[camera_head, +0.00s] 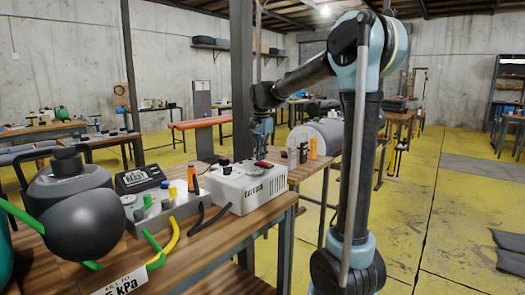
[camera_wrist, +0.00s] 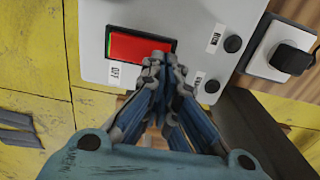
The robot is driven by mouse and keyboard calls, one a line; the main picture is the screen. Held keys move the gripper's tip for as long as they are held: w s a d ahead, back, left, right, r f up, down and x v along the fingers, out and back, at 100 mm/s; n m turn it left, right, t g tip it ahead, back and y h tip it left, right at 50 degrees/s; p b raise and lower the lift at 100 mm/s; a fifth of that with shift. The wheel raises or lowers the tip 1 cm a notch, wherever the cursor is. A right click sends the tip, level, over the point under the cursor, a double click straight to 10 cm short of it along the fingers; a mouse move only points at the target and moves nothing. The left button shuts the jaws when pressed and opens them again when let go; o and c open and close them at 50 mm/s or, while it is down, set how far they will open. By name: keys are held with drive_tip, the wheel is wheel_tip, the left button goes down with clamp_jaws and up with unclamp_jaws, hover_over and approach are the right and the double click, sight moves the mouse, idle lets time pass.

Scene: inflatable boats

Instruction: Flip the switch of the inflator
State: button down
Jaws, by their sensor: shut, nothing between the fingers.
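The inflator (camera_head: 240,188) is a white box with vents, standing on the wooden table at its right end. Its red rocker switch (camera_wrist: 138,46) sits in a black frame on the white panel in the wrist view, with an "OFF" label below it; it also shows as a small red patch in the head view (camera_head: 263,164). My gripper (camera_wrist: 163,62) is shut and empty. Its fingertips overlap the lower right edge of the switch; I cannot tell whether they touch it. In the head view my gripper (camera_head: 263,138) is above the inflator's far side.
Black knobs (camera_wrist: 233,44) and a white socket with a black plug (camera_wrist: 288,57) lie right of the switch. A pressure gauge (camera_head: 139,179), hoses and a dark grey round object (camera_head: 88,222) crowd the table's left. Yellow floor is open to the right.

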drive_tip(key=shift+f, duration=0.2)
drive_tip(key=shift+a+f, duration=0.1)
drive_tip(key=shift+f, duration=0.1)
drive_tip(key=shift+r, duration=0.25)
drive_tip(key=shift+r, duration=0.6)
drive_tip(key=shift+w, duration=0.1)
drive_tip(key=shift+r, duration=0.25)
wheel_tip(320, 180, up, 13)
drive_tip(key=w+a, duration=0.1)
drive_tip(key=shift+w+a, duration=0.2)
drive_tip(key=shift+a, duration=0.15)
drive_tip(key=shift+r, duration=0.1)
